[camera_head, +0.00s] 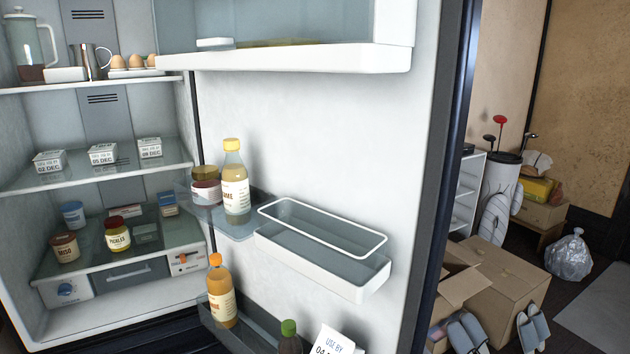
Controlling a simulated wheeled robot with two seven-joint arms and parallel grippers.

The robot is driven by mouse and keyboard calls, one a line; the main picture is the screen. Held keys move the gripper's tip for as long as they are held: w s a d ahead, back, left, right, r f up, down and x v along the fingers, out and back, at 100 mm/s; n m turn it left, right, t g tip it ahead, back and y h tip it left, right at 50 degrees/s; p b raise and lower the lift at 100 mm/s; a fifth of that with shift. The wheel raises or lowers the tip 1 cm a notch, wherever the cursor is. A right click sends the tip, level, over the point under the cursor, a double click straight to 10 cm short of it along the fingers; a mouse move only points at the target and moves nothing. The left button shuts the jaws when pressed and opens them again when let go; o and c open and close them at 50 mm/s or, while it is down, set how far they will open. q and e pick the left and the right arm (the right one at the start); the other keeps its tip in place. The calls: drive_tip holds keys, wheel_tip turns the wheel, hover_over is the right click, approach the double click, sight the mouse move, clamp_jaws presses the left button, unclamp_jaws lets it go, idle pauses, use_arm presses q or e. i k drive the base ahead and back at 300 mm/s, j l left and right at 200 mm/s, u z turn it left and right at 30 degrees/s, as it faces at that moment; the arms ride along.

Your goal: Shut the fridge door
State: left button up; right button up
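The fridge door (330,130) stands wide open and fills the middle of the head view, its white inner side facing me. Its dark outer edge (446,190) runs down the right side. The door holds a clear bin (345,280) with a white rim, a bottle with a yellow cap (236,190), a jar (206,188), an orange bottle (221,295) and a green-capped bottle (289,340). The open fridge interior (110,205) is at the left, with jars, cartons and eggs on its shelves. Neither gripper is in view.
Right of the door, a cardboard box (500,285) sits on the dark floor, with slippers (532,328) in front. A golf bag (498,195), a white shelf unit (468,190) and a plastic bag (568,256) stand behind. A pale mat (600,305) lies at the far right.

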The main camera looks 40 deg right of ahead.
sight(369, 133)
drive_tip(key=l+u, duration=0.1)
drive_tip(key=l, duration=0.55)
drive_tip(key=l+u, duration=0.15)
drive_tip(key=l, duration=0.45)
drive_tip(key=k+l+u, duration=0.1)
drive_tip(key=l, duration=0.5)
drive_tip(key=k+l+u, duration=0.1)
drive_tip(key=l, duration=0.55)
